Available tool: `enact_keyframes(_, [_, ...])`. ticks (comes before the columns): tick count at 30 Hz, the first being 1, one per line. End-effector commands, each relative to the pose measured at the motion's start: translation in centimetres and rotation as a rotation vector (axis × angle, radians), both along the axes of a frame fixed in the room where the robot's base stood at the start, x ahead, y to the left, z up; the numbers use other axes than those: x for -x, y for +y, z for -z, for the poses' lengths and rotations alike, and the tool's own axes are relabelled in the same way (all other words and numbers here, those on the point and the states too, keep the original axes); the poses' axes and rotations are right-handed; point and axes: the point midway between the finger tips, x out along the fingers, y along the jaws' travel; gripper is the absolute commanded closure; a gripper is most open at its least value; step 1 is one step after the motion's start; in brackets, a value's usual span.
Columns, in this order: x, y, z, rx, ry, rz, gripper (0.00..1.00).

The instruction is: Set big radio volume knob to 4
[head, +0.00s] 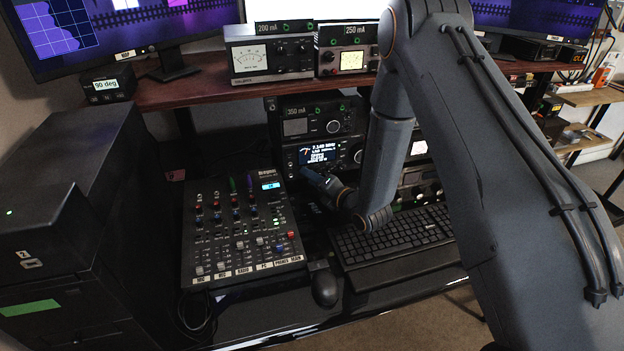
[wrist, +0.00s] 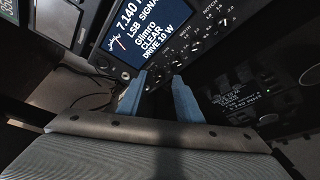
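The big radio (head: 318,153) is a black unit with a lit screen reading about 7.140 MHz, on the desk below the shelf. In the wrist view its screen (wrist: 140,28) is tilted, with a row of small knobs (wrist: 178,66) along the panel beside it. I cannot tell which knob is the volume, nor read its setting. My gripper (wrist: 159,80) has two blue fingers, apart with a dark gap between them. Their tips are close to the lower end of the knob row; contact is unclear. In the head view my gripper (head: 313,176) is in front of the radio's lower left part.
A mixer (head: 240,235) lies left of my gripper, with a mouse (head: 323,287) and keyboard (head: 395,238) in front. Another radio labelled 350 mA (head: 320,120) stands above the big radio. Metered boxes (head: 262,60) stand on the wooden shelf. My arm hides part of the right side.

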Motion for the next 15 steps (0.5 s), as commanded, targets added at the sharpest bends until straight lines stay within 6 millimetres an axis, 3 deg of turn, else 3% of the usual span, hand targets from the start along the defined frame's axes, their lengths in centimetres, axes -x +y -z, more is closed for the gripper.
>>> enact_keyframes(8, [0.3,-0.2,-0.1,0.0,0.0,0.0,0.68])
enact_keyframes(15, [2.9,-2.2,-0.6,0.001,0.001,0.002,0.68])
